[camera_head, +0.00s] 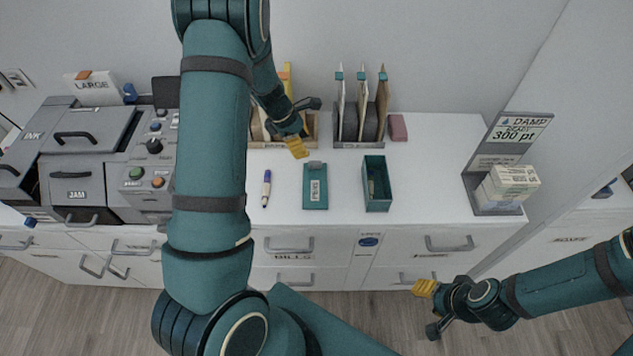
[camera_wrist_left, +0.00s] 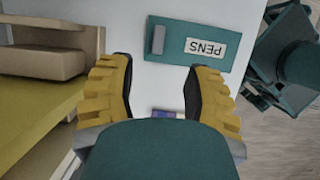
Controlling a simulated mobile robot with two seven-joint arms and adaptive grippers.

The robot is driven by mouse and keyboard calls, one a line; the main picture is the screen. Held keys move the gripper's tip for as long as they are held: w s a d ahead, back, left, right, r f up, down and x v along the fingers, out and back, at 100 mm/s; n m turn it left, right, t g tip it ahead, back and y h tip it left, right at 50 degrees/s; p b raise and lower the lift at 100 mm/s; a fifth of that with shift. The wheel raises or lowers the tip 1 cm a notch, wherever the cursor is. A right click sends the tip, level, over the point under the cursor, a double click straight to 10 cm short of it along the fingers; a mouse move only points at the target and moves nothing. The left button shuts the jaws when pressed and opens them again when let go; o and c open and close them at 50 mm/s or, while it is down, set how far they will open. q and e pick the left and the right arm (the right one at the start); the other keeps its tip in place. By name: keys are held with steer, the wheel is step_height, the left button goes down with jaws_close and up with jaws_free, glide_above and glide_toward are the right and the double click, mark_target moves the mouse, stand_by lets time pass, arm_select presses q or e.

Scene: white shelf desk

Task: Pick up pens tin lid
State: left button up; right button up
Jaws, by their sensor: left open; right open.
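The pens tin lid (camera_head: 315,193) is a flat teal plate with a grey tab and a PENS label, lying on the white desk. In the left wrist view the lid (camera_wrist_left: 178,32) lies beyond my fingertips, with its label upside down. The open teal pens tin (camera_head: 377,197) stands to its right with something inside. My left gripper (camera_head: 297,147) is open and empty, just behind and left of the lid in the head view. It also shows in the left wrist view (camera_wrist_left: 160,75), with its yellow fingers spread. My right gripper (camera_head: 424,289) is open, in front of the drawers.
A blue and white pen (camera_head: 267,188) lies left of the lid. A file rack (camera_head: 358,143) and a pink block (camera_head: 398,127) stand behind. A grey stand (camera_head: 493,208) with stacked notes is at right, machines (camera_head: 92,170) at left.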

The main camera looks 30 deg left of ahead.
mark_target(315, 162)
arm_select(q)
steer(key=b+x, duration=0.1)
steer(key=x, duration=0.3)
steer(key=shift+w+f, duration=0.1)
steer(key=shift+f, duration=0.2)
steer(key=b+x, duration=0.1)
steer(key=x, duration=0.4)
steer(key=shift+c, duration=0.4)
jaws_close()
